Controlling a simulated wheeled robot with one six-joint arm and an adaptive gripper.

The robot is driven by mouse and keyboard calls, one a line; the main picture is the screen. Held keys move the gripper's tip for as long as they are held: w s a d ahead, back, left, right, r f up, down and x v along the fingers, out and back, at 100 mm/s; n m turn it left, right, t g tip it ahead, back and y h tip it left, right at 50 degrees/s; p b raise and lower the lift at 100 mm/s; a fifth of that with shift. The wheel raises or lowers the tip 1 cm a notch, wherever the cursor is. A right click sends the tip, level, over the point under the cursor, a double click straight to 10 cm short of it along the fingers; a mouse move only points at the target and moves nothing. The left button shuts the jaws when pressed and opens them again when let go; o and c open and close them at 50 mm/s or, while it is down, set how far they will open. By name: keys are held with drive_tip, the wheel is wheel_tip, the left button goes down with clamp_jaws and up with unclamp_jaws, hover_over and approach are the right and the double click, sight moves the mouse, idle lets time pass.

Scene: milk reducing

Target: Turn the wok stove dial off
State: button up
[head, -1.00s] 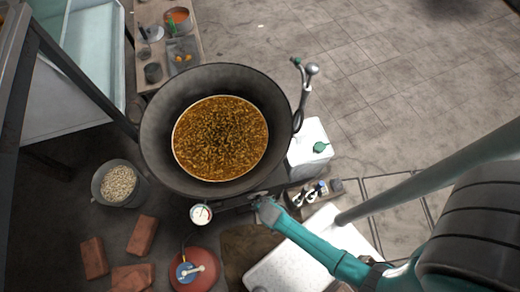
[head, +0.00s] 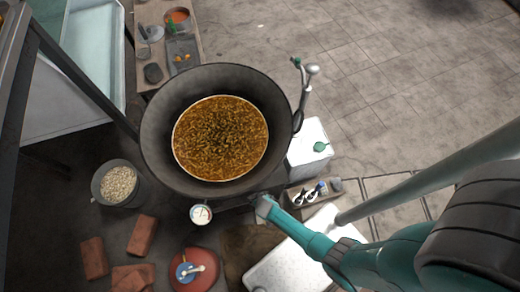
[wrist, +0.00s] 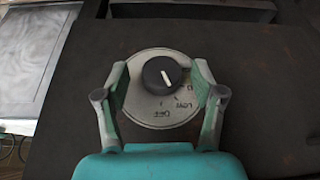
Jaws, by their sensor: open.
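The wok stove dial (wrist: 162,75) is a black round knob with a white pointer line, set on a pale disc plate (wrist: 150,113) with printed markings. In the head view my gripper (head: 262,205) is at the front edge of the wok (head: 152,130), and the dial is hidden there.
The wok holds brown, grainy food (head: 220,138). A round gauge (head: 201,214) and a red gas cylinder (head: 193,272) stand to the left of my gripper. Bricks (head: 142,235) lie at lower left.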

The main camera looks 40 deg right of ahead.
idle(0.3)
drive_tip(key=c, duration=1.1)
drive_tip(key=shift+f, duration=0.1)
drive_tip(key=shift+c, duration=0.2)
drive_tip(key=shift+s+f+y, duration=0.1)
drive_tip(key=shift+y, duration=0.2)
drive_tip(key=shift+d+t+y, duration=0.1)
drive_tip(key=shift+t+y, duration=0.2)
drive_tip(key=o, duration=1.1)
drive_tip(key=shift+o, duration=0.2)
